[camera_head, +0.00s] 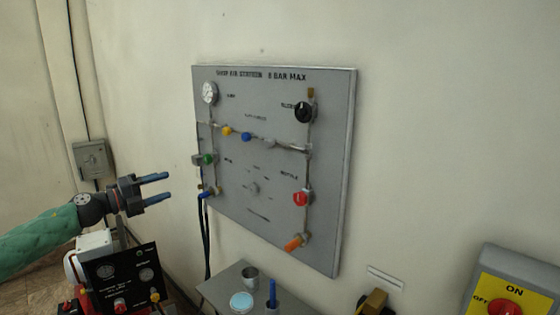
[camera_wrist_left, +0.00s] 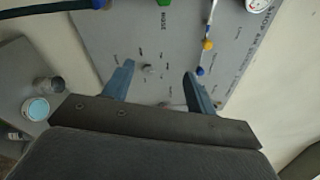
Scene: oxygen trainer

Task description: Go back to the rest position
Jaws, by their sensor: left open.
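My left gripper (camera_head: 155,188) comes in from the left with its two blue fingers apart and nothing between them. It is in the air, left of the grey air station panel (camera_head: 270,230) on the wall, and touches nothing that I can see. In the left wrist view the open fingers (camera_wrist_left: 158,85) point toward the panel (camera_wrist_left: 135,20), with a small knob (camera_wrist_left: 148,69) seen between them. The panel carries a gauge (camera_head: 209,93), a black knob (camera_head: 304,112), a red knob (camera_head: 300,198) and an orange handle (camera_head: 294,243). My right gripper is out of view.
A small grey table (camera_head: 222,291) below the panel holds a metal cup (camera_head: 250,276), a light blue lid or dish (camera_head: 241,302) and a blue upright item (camera_head: 272,293). A black control box (camera_head: 124,278) stands below my left gripper. A yellow switch box (camera_head: 510,285) is at lower right.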

